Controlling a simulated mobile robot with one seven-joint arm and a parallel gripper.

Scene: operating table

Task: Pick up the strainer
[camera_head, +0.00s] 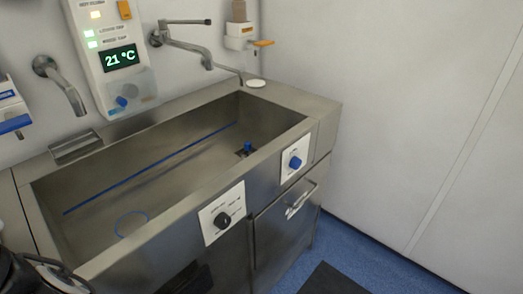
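A small dark piece with a blue top (245,149) sits on the floor of the steel sink basin, near its right end. It may be the strainer, but it is too small to be sure. A thin blue ring (132,224) shows on the basin floor toward the left front. No gripper fingers can be made out. A dark rounded part, which may belong to my arm, shows at the lower left corner.
The steel sink (318,108) has raised rims. Taps (186,44) and a control panel (121,57) overhang its back. A slotted metal dish (76,146) and a white disc (256,83) are on the rear ledge. Knobs and a handle (300,199) protrude in front.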

